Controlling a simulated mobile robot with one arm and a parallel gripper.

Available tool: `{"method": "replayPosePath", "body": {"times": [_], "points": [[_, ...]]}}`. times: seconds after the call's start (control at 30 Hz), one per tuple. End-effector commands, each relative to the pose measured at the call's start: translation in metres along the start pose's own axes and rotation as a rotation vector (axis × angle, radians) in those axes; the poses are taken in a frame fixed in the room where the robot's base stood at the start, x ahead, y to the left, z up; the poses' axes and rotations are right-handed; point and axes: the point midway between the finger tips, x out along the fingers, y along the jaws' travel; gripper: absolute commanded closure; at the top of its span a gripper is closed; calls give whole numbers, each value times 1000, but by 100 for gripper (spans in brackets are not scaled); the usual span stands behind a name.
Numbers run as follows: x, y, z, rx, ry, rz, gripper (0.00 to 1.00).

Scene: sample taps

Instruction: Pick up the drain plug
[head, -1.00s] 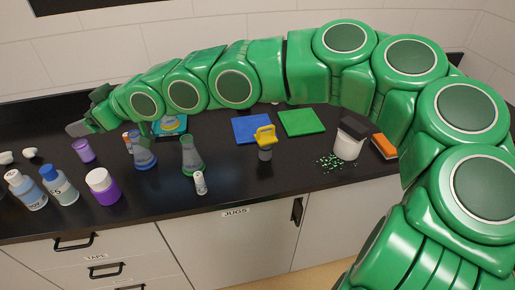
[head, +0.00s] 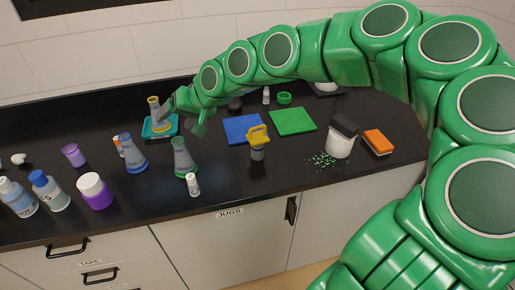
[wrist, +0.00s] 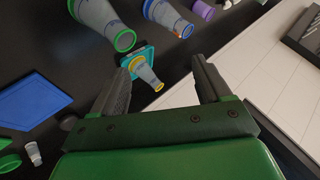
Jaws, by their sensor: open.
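A yellow-handled piece with a dark grey round body (head: 257,150) stands on the black counter in the head view, in front of the blue mat; it looks most like the drain plug, but I cannot be sure. It is not visible in the wrist view. My gripper (head: 183,112) is at the back of the counter, left of and behind that piece, well apart from it. In the wrist view my gripper (wrist: 161,65) is open with nothing held. A yellow-rimmed flask (wrist: 146,73) on a teal base shows beyond and between its fingers.
The flask also shows in the head view (head: 154,108). Blue (head: 236,131) and green (head: 293,121) mats lie behind the yellow-handled piece. A green-rimmed flask (head: 183,160) and white vial (head: 193,185) stand to its left. A white cup (head: 340,146) with green bits beside it stands right.

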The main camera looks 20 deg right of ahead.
Motion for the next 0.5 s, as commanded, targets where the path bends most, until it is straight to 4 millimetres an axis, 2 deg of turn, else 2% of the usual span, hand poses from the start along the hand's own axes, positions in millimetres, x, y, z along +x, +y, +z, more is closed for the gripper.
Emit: {"method": "replayPosePath", "body": {"times": [0.03, 0.2, 0.5], "points": [[-7, 16, -1, 84, -8, 19, 23], [-31, 57, 2, 384, -39, 57, 23], [-75, 108, 7, 907, -70, 67, 23]]}}
